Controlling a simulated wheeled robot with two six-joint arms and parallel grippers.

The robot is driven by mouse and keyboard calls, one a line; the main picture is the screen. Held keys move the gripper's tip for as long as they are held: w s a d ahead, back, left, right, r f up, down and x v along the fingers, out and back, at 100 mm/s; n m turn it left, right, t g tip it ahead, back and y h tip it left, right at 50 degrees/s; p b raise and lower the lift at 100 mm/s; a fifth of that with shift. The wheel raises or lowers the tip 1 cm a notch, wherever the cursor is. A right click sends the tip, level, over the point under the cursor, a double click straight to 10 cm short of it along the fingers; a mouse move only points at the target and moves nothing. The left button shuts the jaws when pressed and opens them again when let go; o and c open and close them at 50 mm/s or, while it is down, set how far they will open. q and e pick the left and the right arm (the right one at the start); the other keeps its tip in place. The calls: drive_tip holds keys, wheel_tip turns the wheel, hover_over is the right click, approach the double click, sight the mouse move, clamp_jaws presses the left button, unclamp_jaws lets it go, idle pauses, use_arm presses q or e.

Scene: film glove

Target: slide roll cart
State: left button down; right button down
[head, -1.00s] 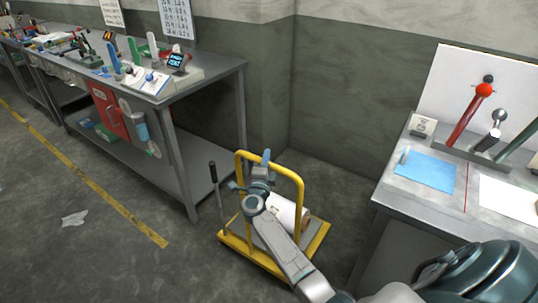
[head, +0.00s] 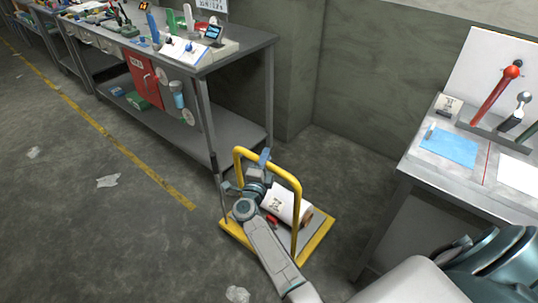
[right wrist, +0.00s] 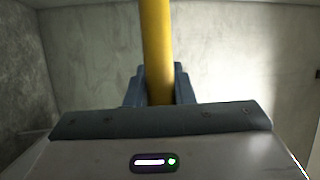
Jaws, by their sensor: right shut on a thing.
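The yellow roll cart (head: 317,243) stands on the floor between the two benches, with a white roll (head: 287,206) lying on its deck. A yellow hoop handle (head: 297,182) rises from the cart. My right gripper (head: 264,158) is shut on the top bar of this handle. In the right wrist view the yellow bar (right wrist: 156,50) runs between the blue-grey fingers (right wrist: 158,86). My right arm covers part of the deck. My left gripper does not show in the head view.
A long metal workbench (head: 236,50) with tools stands at the left. Another bench (head: 400,170) with a blue sheet (head: 450,147) and levers is at the right. Open floor lies at the left, beyond a yellow line (head: 130,155).

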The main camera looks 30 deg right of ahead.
drive_tip(key=shift+s+a+f, duration=0.1)
drive_tip(key=shift+a, duration=0.05)
drive_tip(key=c, duration=1.3)
unclamp_jaws()
drive_tip(key=shift+o, duration=0.2)
